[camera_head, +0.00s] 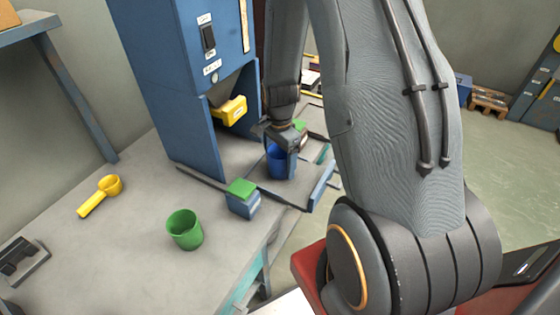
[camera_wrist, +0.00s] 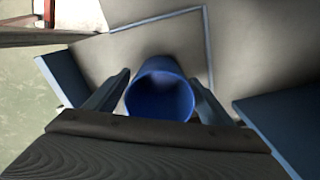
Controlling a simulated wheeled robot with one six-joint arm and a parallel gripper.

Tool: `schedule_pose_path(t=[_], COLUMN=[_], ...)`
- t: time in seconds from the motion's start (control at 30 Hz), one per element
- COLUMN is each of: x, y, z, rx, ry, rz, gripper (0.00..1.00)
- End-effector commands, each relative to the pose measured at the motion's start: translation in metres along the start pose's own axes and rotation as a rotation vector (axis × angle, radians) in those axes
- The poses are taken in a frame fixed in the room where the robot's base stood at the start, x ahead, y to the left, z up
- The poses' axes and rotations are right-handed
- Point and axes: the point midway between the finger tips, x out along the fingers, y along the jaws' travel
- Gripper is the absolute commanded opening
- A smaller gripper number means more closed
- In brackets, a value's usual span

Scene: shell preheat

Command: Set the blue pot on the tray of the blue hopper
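The blue hopper (camera_head: 185,80) stands at the back of the bench, with a yellow piece at its outlet. Its grey tray with a blue raised edge (camera_head: 322,187) extends at its foot. The blue pot (camera_head: 277,163) appears upright over the tray; whether its base touches the surface is not clear. My gripper (camera_head: 281,147) points down at the pot. In the wrist view the empty-looking pot (camera_wrist: 160,92) lies between my two spread fingers (camera_wrist: 160,82), close to both. Whether they press on its wall cannot be told.
A green pot (camera_head: 185,230) and a yellow scoop (camera_head: 100,195) are on the bench to the left. A blue block with a green top (camera_head: 242,199) stands at the tray's near left. Another green-topped piece (camera_head: 299,125) is behind my gripper.

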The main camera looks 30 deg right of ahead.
Motion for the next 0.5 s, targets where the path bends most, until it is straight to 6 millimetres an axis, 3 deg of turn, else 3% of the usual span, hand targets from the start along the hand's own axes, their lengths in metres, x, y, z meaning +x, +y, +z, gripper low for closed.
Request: schedule_pose_path(t=[0.27,0.5], x=[-0.007,-0.037], y=[-0.001,-0.002], z=[0.000,-0.001], rx=[0.000,0.000], ry=[0.001,0.002], rz=[-0.002,-0.005], gripper=[0.76,0.76])
